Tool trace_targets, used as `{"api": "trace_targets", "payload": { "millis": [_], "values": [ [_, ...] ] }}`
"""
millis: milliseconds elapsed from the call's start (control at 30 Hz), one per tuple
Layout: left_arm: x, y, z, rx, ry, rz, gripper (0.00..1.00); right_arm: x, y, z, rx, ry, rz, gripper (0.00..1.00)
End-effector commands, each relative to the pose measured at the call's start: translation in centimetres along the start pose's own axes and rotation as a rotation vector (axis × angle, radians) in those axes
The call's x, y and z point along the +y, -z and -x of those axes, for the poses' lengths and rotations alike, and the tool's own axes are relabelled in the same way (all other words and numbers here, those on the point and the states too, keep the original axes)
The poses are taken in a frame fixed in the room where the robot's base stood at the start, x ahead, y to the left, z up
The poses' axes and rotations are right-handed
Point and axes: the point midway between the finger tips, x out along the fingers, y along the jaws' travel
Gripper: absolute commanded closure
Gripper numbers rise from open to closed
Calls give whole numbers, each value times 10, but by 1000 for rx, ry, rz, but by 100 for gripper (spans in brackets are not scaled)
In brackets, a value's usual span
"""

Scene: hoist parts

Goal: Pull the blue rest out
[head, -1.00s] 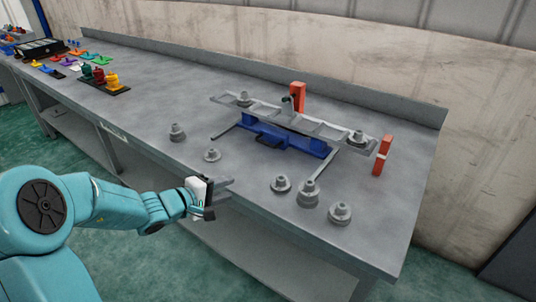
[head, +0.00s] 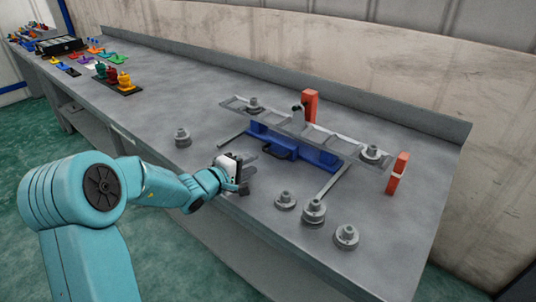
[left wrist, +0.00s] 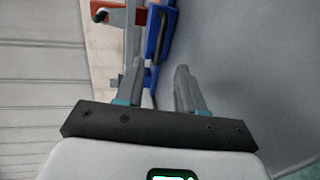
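The blue rest (head: 318,156) lies on the bench under a long grey ladder-like frame (head: 290,122). It has a dark handle (head: 277,152) on its front side, facing my left gripper. In the left wrist view the blue rest (left wrist: 152,35) shows at the top, beyond the fingers. My left gripper (head: 250,171) is at the bench's front edge, short of the handle and apart from it. Its two fingers (left wrist: 162,88) are spread with nothing between them. My right gripper shows in neither view.
Grey rails (head: 333,180) lie on the bench beside the rest. Orange-red posts (head: 311,106) (head: 397,174) stand behind and to the right. Coloured parts (head: 124,83) are far left.

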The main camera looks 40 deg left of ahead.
Motion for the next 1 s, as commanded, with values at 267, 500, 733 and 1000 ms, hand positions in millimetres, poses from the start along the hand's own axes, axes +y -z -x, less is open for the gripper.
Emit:
{"api": "trace_targets", "payload": {
  "millis": [267, 500, 733, 1000],
  "values": [
    [1, 0, -61, -2, 1, 0, 62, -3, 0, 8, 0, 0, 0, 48],
    [1, 1, -83, 0, 0, 0, 62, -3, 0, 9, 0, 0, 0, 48],
    [1, 1, -84, 0, 0, 0, 62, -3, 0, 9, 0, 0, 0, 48],
    [1, 1, -84, 0, 0, 0, 100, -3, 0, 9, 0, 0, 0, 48]
  ]
}}
